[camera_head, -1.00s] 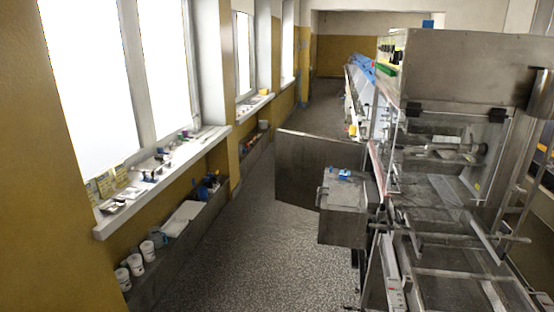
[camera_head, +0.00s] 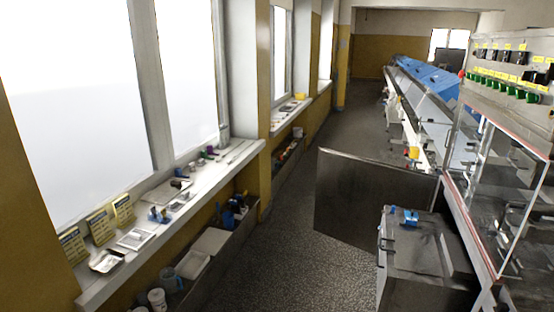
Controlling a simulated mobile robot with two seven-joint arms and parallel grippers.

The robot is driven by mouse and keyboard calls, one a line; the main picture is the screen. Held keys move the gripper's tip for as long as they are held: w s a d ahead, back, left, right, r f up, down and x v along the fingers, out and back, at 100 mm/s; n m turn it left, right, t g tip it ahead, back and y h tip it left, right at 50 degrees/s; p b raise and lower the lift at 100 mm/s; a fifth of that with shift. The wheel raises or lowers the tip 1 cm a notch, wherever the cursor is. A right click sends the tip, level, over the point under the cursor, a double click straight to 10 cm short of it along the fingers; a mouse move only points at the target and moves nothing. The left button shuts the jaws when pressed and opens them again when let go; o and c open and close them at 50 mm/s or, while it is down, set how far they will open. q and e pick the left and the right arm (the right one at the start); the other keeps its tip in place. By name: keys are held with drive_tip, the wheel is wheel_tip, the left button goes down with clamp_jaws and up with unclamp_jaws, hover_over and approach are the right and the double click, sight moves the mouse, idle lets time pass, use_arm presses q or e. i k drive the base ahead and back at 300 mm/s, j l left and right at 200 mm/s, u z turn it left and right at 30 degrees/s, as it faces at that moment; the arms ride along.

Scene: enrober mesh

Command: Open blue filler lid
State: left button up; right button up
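A small blue part (camera_head: 404,216) sits on top of a grey metal box (camera_head: 425,262) at the lower right. I cannot tell whether this blue part is the filler lid. Long blue covers (camera_head: 428,77) lie along the machine line farther back on the right; they look closed, but details are too small to tell. Neither of my grippers shows in the head view.
A metal panel (camera_head: 365,200) stands out across the aisle beside the box. A clear-walled machine cabinet (camera_head: 505,200) with green knobs stands at the right edge. A cluttered windowsill (camera_head: 180,205) runs along the left wall. The speckled floor (camera_head: 275,265) between is clear.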

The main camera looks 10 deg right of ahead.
sight(407, 214)
drive_tip(key=i+j+z, duration=0.15)
drive_tip(key=i, duration=1.5)
drive_tip(key=i+z, duration=0.5)
drive_tip(key=i, duration=0.2)
drive_tip(key=i+j+z, duration=0.15)
drive_tip(key=i+z, duration=0.35)
drive_tip(key=i, duration=0.15)
drive_tip(key=i+z, duration=0.4)
drive_tip(key=i, duration=0.3)
